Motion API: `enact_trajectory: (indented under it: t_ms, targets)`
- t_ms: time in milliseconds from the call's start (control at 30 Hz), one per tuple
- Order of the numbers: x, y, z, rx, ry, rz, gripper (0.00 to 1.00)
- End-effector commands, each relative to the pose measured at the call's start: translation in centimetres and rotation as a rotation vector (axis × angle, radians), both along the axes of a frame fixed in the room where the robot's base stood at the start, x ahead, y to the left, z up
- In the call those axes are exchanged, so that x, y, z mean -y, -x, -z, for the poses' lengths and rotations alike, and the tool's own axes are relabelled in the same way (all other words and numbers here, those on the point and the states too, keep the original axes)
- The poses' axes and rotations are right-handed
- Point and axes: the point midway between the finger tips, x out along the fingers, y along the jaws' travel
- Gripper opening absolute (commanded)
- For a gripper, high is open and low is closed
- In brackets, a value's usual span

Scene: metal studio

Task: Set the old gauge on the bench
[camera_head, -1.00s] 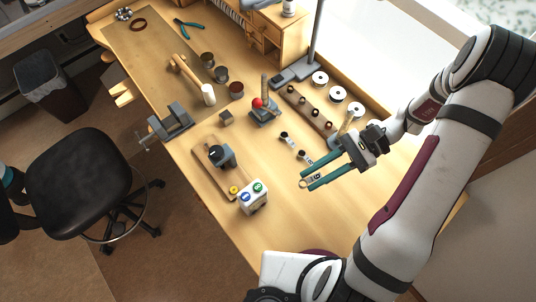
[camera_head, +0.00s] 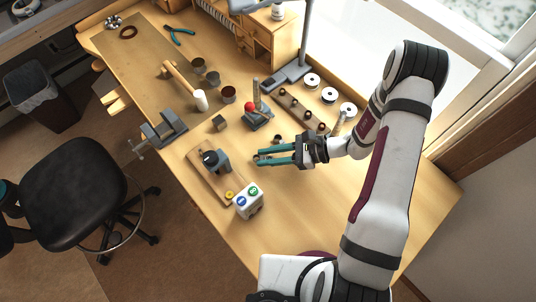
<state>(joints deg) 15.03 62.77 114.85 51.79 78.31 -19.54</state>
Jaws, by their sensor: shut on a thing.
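My gripper (camera_head: 257,159) has long teal fingers and points left over the middle of the bench (camera_head: 310,205). It is shut on a small round thing at its fingertips, which I take to be the old gauge (camera_head: 260,158); the fingers hide most of it and its face cannot be read. The fingertips are to the right of a dark grey fixture (camera_head: 222,164) on a wooden board (camera_head: 208,185). I cannot tell how high above the bench the gauge is.
A white box with green and blue buttons (camera_head: 248,207) stands below the fingers. A red-knobbed device (camera_head: 257,118), a small dark part (camera_head: 278,138), a wooden rack (camera_head: 293,104) and white spools (camera_head: 329,95) stand above. The bench's lower right is clear.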

Motion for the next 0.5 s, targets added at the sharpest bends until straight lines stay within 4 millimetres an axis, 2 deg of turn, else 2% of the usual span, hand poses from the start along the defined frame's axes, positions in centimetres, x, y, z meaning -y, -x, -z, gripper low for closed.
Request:
enact_trajectory:
  t_ms: [333,367,500]
  targets:
    - [0.04,0.00,0.57,0.002,0.000,-0.001,0.00]
    - [0.04,-0.01,0.57,0.002,0.000,-0.001,0.31]
    - [0.05,-0.01,0.54,0.002,0.000,-0.001,0.56]
